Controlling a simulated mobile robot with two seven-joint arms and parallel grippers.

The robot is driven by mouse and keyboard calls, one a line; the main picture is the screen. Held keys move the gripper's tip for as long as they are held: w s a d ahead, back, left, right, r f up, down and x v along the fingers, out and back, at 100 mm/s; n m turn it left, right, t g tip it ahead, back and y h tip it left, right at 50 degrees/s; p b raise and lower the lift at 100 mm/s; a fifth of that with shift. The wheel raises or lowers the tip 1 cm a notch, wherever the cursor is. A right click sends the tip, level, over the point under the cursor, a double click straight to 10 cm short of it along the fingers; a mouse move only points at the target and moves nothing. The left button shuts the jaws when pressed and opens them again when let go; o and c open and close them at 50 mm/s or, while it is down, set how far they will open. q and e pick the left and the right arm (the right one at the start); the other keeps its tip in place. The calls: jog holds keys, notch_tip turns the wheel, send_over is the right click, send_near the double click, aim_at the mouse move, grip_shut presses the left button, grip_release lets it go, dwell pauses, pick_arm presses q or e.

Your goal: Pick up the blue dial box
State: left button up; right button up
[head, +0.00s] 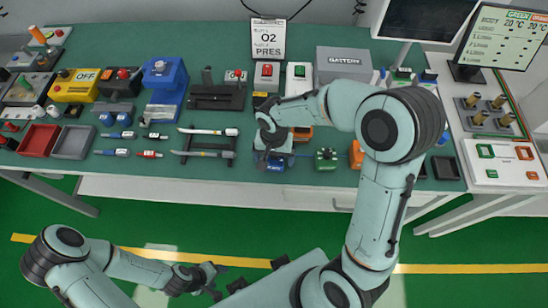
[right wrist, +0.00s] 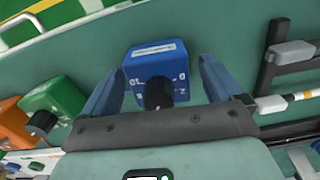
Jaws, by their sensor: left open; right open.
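The blue dial box (head: 271,166) stands near the front edge of the green table, partly hidden under my right gripper (head: 268,157) in the head view. In the right wrist view the blue dial box (right wrist: 160,58) shows its black knob, white marks and a pale label. It lies between the two blue fingers of my right gripper (right wrist: 161,75), with a visible gap on each side. The right gripper is open. My left gripper (head: 208,279) is open and empty, low over the green floor, away from the table.
A green dial box (head: 326,159) and an orange box (head: 356,153) stand to the right of it. A dark rack with long tools (head: 207,143) lies to the left. A larger blue machine (head: 165,78) stands further back.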

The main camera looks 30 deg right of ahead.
jog(key=shift+f, duration=0.45)
jog(key=shift+r, duration=0.1)
jog(key=c, duration=1.5)
pick_arm(q)
jog(key=shift+w+r+p, duration=0.95)
jog(key=shift+r+p, duration=0.05)
jog(key=shift+r, duration=0.25)
pick_arm(e)
jog(key=shift+r, duration=10)
